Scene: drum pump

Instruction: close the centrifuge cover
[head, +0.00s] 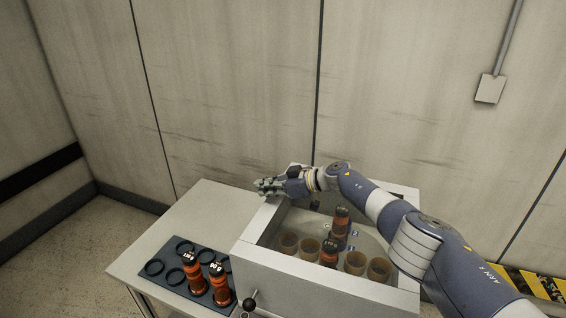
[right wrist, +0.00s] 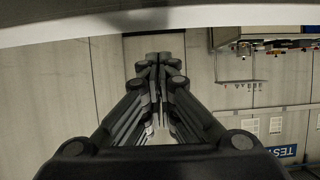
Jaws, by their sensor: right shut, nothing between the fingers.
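The centrifuge (head: 325,285) is a pale box on the table, open at the top. Its inside shows, with two orange bottles (head: 341,222) with dark caps and several tan cups (head: 355,262). I cannot clearly make out its cover in the head view; my right arm crosses the back and right of the box. My right gripper (head: 268,187) is at the box's back left corner, pointing left, shut and empty. In the right wrist view its fingers (right wrist: 158,70) are together. A pale edge (right wrist: 100,24) crosses the top there; I cannot tell which part it is. My left gripper is not in view.
A dark rack (head: 172,283) at the table's front left holds two orange bottles (head: 194,275) and has empty rings. A black knob (head: 250,304) sticks out at the box's front left. The table (head: 190,212) is bare behind the rack. A wall stands close behind.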

